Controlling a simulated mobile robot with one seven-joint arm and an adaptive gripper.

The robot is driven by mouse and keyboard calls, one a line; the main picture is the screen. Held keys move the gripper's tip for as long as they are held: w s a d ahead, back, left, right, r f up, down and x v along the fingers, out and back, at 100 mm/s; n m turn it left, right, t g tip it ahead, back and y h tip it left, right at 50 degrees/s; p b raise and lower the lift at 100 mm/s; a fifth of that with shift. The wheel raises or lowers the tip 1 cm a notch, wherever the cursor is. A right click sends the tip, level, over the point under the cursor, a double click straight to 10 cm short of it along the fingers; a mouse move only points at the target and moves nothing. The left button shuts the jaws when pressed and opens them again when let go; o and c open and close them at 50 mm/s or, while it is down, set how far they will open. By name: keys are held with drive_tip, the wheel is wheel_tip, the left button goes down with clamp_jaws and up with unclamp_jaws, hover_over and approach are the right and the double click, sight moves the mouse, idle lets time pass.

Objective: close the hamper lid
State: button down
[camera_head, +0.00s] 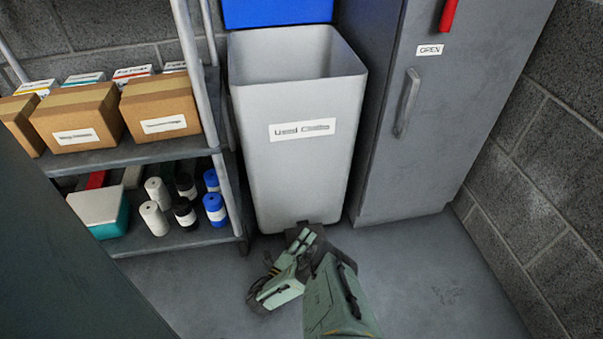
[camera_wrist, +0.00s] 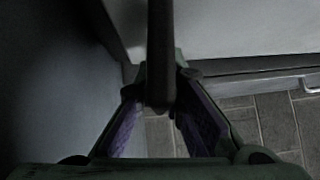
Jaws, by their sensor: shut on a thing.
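The hamper (camera_head: 300,170) is a tall light-grey bin with a "Used" label, between a shelf and a metal cabinet. Its blue lid (camera_head: 277,12) stands raised behind the open mouth, its top cut off by the head view's edge. My gripper (camera_head: 303,240) is low down at the hamper's front foot, near the floor, far below the lid. In the wrist view, a dark bar (camera_wrist: 160,45) runs between the fingers, and the gripper is shut on it. The gripper hides the front foot, so I cannot tell what the bar belongs to.
A shelf (camera_head: 165,150) with cardboard boxes (camera_head: 78,118) and several bottles stands left of the hamper. A grey cabinet (camera_head: 455,110) with a handle and an "OPEN" sign stands close on the right. Bare floor (camera_head: 440,280) lies at the front right, bounded by a block wall.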

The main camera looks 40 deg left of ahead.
drive_tip(key=c, duration=1.7)
unclamp_jaws()
drive_tip(key=s, duration=0.6)
drive_tip(key=shift+s+d+f, duration=0.15)
drive_tip(key=shift+s+f, duration=0.1)
drive_tip(key=shift+s, duration=0.1)
drive_tip(key=shift+s+d, duration=0.15)
drive_tip(key=shift+s, duration=0.25)
